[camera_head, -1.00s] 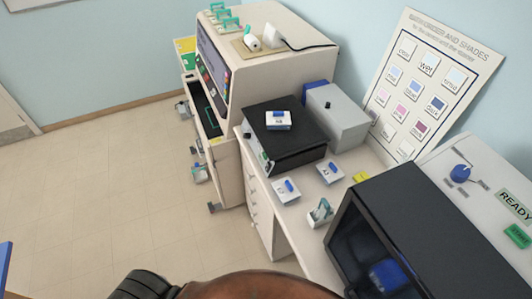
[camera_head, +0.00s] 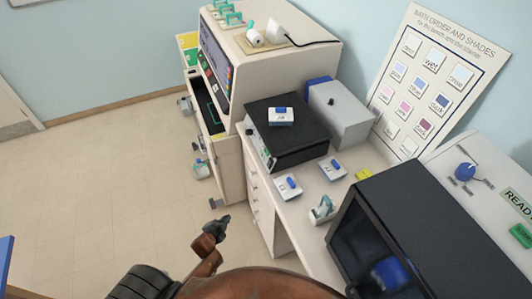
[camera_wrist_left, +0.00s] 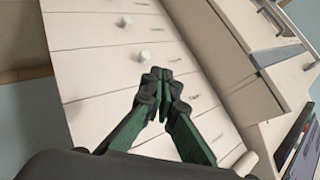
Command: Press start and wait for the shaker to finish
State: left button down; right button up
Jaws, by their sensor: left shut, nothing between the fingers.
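The black-topped device that looks like the shaker (camera_head: 305,142) stands on the bench beside the large cream machine. A white holder with a blue part (camera_head: 281,116) sits on its top. Its pale left-front face (camera_head: 257,142) carries small controls, too small to read. My left gripper (camera_head: 224,220) is shut and empty, over the floor to the left of the bench, below and apart from the device. In the left wrist view its fingertips (camera_wrist_left: 158,78) meet in front of the white drawer fronts (camera_wrist_left: 110,60). My right gripper is not in view.
Two more white-and-blue holders (camera_head: 288,187) (camera_head: 333,168) and a green-handled item (camera_head: 323,210) lie on the bench. A dark-windowed machine (camera_head: 420,235) with a READY sign (camera_head: 517,201) stands at right. A grey box (camera_head: 342,115) is behind.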

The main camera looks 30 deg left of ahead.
aim_at(267, 152)
pick_arm(q)
jog(key=w+d+r+m+t, duration=0.1)
jog(key=w+r, duration=0.3)
jog(key=r, duration=0.9)
jog(key=w+d+r+m+t, duration=0.1)
jog(key=w+r+m+t, duration=0.2)
jog(key=r, duration=0.9)
jog(key=w+d+r+m+t, duration=0.1)
jog(key=w+r+m+t, duration=0.1)
jog(key=r, duration=1.1)
jog(key=w+t, duration=0.1)
jog(key=w, duration=0.1)
jog(key=shift+w+d+r+t+h, duration=0.2)
jog(key=shift+w+r+t+h, duration=0.1)
jog(key=shift+w+h, duration=0.1)
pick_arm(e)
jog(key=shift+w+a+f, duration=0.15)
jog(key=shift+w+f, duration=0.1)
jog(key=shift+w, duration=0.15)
